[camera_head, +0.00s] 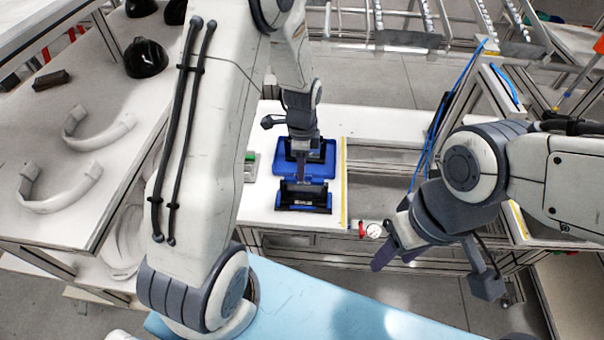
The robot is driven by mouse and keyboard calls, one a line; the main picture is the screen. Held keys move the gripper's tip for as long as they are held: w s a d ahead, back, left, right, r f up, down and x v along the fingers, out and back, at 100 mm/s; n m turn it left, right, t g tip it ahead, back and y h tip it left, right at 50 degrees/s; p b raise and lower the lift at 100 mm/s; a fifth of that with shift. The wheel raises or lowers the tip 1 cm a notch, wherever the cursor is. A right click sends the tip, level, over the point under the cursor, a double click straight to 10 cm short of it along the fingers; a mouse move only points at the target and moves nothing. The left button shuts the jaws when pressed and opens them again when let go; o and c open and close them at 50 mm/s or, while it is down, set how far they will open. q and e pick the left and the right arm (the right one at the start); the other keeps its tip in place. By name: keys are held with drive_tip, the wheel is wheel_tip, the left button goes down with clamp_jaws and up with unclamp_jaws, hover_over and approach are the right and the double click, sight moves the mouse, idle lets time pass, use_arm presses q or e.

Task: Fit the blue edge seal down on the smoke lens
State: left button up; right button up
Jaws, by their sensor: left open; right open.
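A blue part (318,170) lies on the white bench, with dark pieces at its middle. A dark piece with blue edges (303,203) lies just in front of it, near the bench's front edge. At this size I cannot tell clearly which is the edge seal and which is the smoke lens. My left gripper (301,178) points down over the blue part, open, and hides some of it. I cannot tell whether its fingers touch anything. My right gripper (388,252) is open and empty, off the bench to the right.
The white bench (270,210) has a yellow strip (344,185) at its right. A grey-green item (250,165) is left of the blue part. A gauge (373,230) is near my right gripper. White curved pieces (97,130) and a black shell (146,58) lie on the left table.

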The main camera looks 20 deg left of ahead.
use_arm(q)
wheel_tip(320, 180, up, 6)
drive_tip(key=shift+r+b, duration=0.25)
drive_tip(key=shift+b, duration=0.15)
drive_tip(key=s+d+r+n, duration=0.3)
drive_tip(key=s+d+r, duration=0.3)
drive_tip(key=s+d, duration=0.55)
drive_tip(key=s+d+r+n+h+b, duration=0.1)
drive_tip(key=s+d+n, duration=0.2)
drive_tip(key=s, duration=0.9)
drive_tip(key=shift+r+n, duration=0.2)
drive_tip(key=shift+n, duration=0.4)
